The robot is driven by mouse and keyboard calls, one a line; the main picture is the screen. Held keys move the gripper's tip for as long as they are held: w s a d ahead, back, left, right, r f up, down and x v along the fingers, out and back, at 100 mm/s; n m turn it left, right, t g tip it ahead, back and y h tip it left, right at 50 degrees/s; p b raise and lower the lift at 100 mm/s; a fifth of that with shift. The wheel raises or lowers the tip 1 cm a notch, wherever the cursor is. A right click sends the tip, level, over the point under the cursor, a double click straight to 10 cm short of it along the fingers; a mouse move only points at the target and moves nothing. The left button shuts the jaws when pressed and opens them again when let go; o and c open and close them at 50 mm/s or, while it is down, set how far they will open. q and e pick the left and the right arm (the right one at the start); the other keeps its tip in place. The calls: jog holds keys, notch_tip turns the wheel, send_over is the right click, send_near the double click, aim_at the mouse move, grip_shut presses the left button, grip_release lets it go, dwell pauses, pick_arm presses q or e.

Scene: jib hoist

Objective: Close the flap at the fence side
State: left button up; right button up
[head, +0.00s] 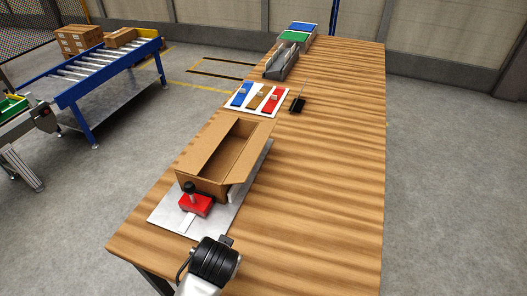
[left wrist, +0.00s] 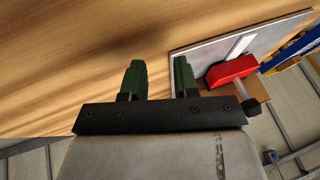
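An open cardboard box (head: 205,187) stands on a grey plate (head: 167,217) on the wooden table in the head view. Its long left flap (head: 204,150), on the side towards the mesh fence, stands open and leans outward. The inside is partly visible. A red block with a black knob (head: 195,205) sits at the box's near end; it also shows in the left wrist view (left wrist: 232,71). My left gripper (left wrist: 160,78) has its two green fingers apart with nothing between them, above the table beside the plate. My right gripper is not in view.
Past the box lie a white board with coloured strips (head: 257,99), a small black stand (head: 298,104), and a grey holder (head: 281,63). A blue roller conveyor (head: 110,57) stands left. The mesh fence (head: 28,27) is behind it. The table's right side is clear.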

pick_arm(q)
jog(key=w+d+r+m+t+y, duration=0.1)
jog(key=w+d+r+t, duration=0.1)
jog(key=w+d+r, duration=0.3)
jog(key=w+d+r+m+t+y, duration=0.1)
jog(key=w+d+m+t, duration=0.1)
jog(key=w+d, duration=0.3)
jog(key=m+t+y, duration=0.2)
jog(key=t, duration=0.1)
send_near(254, 148)
jog(key=x, duration=0.3)
jog(key=d+x, duration=0.1)
jog(key=x, duration=0.1)
jog(key=shift+w, duration=0.35)
grip_shut()
